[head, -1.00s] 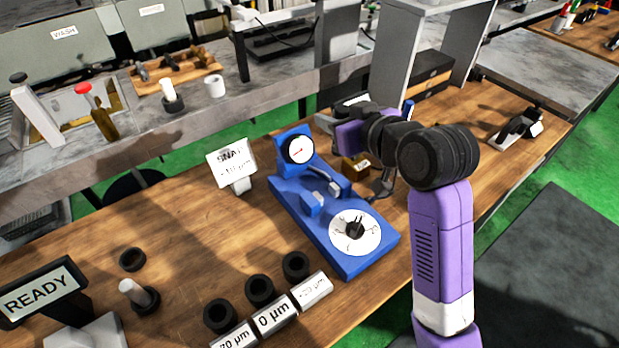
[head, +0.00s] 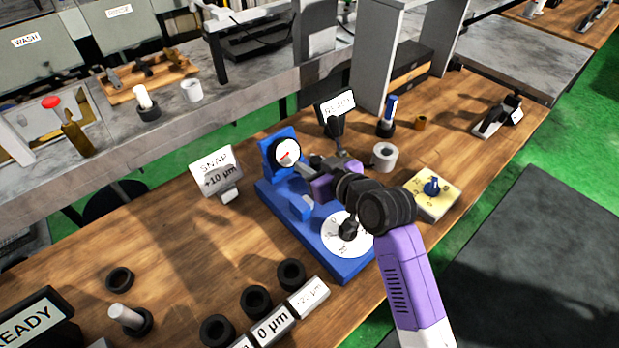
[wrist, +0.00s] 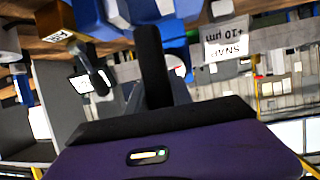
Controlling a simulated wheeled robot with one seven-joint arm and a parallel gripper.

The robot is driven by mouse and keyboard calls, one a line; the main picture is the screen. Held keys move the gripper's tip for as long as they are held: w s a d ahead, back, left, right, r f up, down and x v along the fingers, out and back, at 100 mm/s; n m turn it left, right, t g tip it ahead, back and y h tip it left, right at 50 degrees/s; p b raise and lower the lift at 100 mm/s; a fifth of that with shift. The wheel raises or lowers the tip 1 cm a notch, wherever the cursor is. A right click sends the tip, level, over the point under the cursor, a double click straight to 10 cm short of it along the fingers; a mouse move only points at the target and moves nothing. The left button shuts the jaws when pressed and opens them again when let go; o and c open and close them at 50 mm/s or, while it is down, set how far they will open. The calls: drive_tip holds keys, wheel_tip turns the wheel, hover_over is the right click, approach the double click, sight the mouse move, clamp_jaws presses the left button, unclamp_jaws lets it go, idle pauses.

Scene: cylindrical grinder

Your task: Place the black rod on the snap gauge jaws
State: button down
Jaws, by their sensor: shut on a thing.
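The blue snap gauge (head: 268,205) stands on the wooden bench, with a round dial (head: 288,153) at its far end and a white disc with a black knob at its near end. A small blue block (head: 302,207) rises from its middle. My gripper (head: 314,163) is over the gauge, close to the dial. In the wrist view the black rod (wrist: 153,65) stands up between my grey fingers, which are shut on it. The gauge's blue body (wrist: 95,18) shows beyond it there. The rod hides part of the dial, and my arm hides part of the gauge in the head view.
A SNAP +10 µm sign (head: 217,178) stands left of the gauge. Black rings (head: 255,300) and labelled blocks (head: 308,298) lie in front. A white ring (head: 385,156) and a cream block with a blue knob (head: 436,195) are at right. The bench's left middle is clear.

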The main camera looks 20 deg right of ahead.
drive_tip(key=shift+f, duration=2.55)
drive_tip(key=shift+f, duration=0.15)
drive_tip(key=c, duration=1.1)
unclamp_jaws()
drive_tip(key=shift+c, duration=0.2)
drive_tip(key=shift+s, duration=0.3)
drive_tip(key=b+v, duration=0.1)
drive_tip(key=v, duration=1)
drive_tip(key=shift+s+r, duration=0.15)
drive_tip(key=shift+r, duration=0.1)
